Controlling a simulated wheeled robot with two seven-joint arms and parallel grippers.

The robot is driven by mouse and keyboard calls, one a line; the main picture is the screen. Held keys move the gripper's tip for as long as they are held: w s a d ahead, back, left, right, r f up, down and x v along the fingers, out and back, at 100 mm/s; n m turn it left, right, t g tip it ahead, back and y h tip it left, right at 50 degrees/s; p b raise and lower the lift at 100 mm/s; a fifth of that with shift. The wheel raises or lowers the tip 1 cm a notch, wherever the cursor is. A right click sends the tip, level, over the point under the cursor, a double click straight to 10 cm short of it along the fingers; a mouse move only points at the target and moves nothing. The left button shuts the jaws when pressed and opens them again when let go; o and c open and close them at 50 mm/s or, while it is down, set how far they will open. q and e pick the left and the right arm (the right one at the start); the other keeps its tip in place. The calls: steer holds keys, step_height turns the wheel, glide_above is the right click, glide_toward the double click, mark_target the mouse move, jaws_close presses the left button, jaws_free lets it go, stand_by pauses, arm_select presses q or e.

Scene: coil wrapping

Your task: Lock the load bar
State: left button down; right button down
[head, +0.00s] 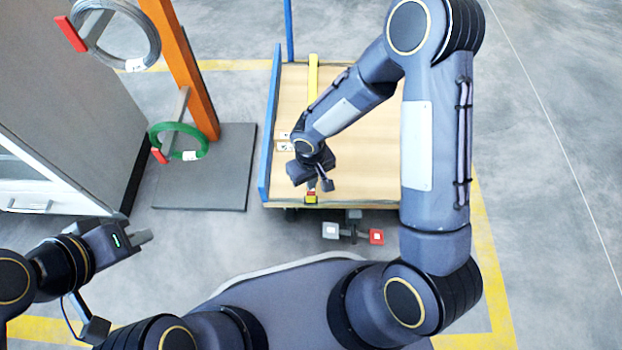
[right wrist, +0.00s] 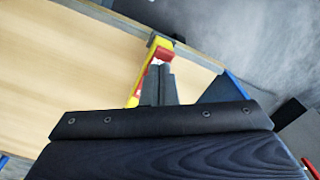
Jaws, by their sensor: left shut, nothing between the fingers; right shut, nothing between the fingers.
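The yellow load bar (head: 313,75) lies across the wooden deck of the cart (head: 375,170), running from the far edge to the near edge. Its middle is hidden behind my right arm. Its near end has a red part, seen in the right wrist view as a red latch (right wrist: 148,77) on the yellow bar end (right wrist: 161,43) at the deck's edge. My right gripper (head: 312,186) is shut and empty, pointing down at this near end. Its fingers (right wrist: 160,84) show close beside the red latch; I cannot tell whether they touch. My left gripper (head: 146,237) is shut and empty, away from the cart.
A blue rail (head: 270,130) runs along the cart's left side. A fixture with white (head: 330,230) and red (head: 376,236) pads sits below the near edge. An orange post (head: 185,70) holds a green coil (head: 180,128) and a grey coil (head: 152,30). The floor at right is clear.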

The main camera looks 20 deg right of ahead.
steer(key=shift+f+b, duration=1.05)
steer(key=shift+f, duration=0.1)
steer(key=shift+r, duration=0.15)
steer(key=shift+r+p, duration=2.65)
steer(key=shift+r, duration=0.8)
